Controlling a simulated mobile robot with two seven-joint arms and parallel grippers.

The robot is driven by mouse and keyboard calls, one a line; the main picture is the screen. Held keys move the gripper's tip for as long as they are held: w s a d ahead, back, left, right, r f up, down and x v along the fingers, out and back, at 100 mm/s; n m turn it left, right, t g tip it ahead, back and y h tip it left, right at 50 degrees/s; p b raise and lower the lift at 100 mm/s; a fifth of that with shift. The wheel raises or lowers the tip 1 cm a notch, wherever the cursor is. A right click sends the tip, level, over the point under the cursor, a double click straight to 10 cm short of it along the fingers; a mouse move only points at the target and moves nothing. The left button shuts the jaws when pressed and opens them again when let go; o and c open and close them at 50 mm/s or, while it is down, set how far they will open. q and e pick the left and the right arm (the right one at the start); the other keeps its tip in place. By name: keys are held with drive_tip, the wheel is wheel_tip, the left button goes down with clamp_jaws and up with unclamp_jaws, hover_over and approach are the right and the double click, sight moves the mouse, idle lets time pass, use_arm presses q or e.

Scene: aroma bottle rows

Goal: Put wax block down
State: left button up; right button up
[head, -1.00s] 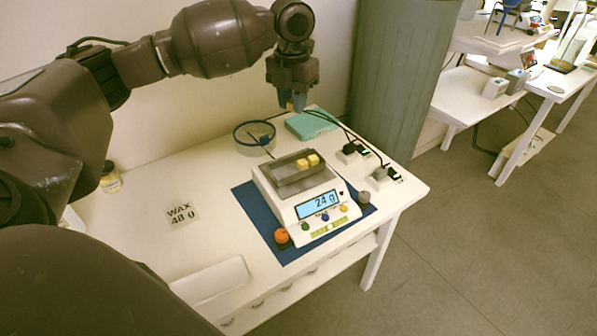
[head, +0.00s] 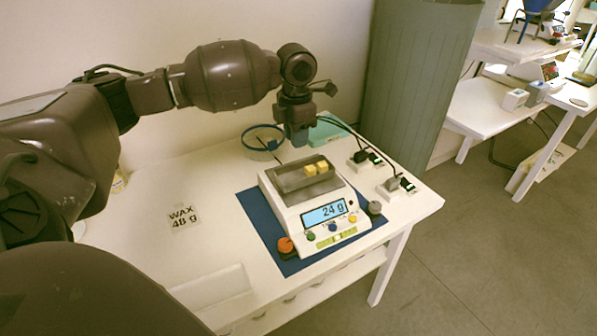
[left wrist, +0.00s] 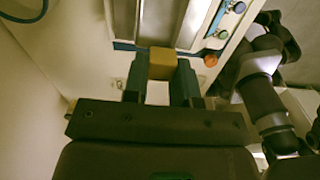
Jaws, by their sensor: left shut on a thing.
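My left gripper (head: 299,137) is above the table, just behind the scale in the head view. It is shut on a yellow wax block (left wrist: 162,62), which shows between its fingers in the left wrist view. The block is hidden in the head view. The white scale (head: 318,212) stands on a blue mat (head: 262,222), and its display (head: 324,212) reads 24 g. A card (head: 184,217) reads WAX 48 g. My right gripper is not in view.
A blue-rimmed round dish (head: 262,141) and a teal item (head: 322,133) are behind the scale. Black plugs and cables (head: 365,160) are to its right. An orange knob (head: 285,245) is at its front left corner. The table's left part is mostly clear.

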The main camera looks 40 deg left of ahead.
use_arm(q)
hover_over(296, 179)
wheel_tip(296, 179, down, 5)
drive_tip(key=shift+w+r, duration=0.1)
drive_tip(key=shift+r, duration=0.05)
drive_tip(key=shift+f+b, duration=0.35)
drive_tip(key=shift+f, duration=0.25)
wheel_tip(296, 179, down, 5)
drive_tip(key=shift+f+b, duration=0.1)
drive_tip(key=shift+b, duration=0.3)
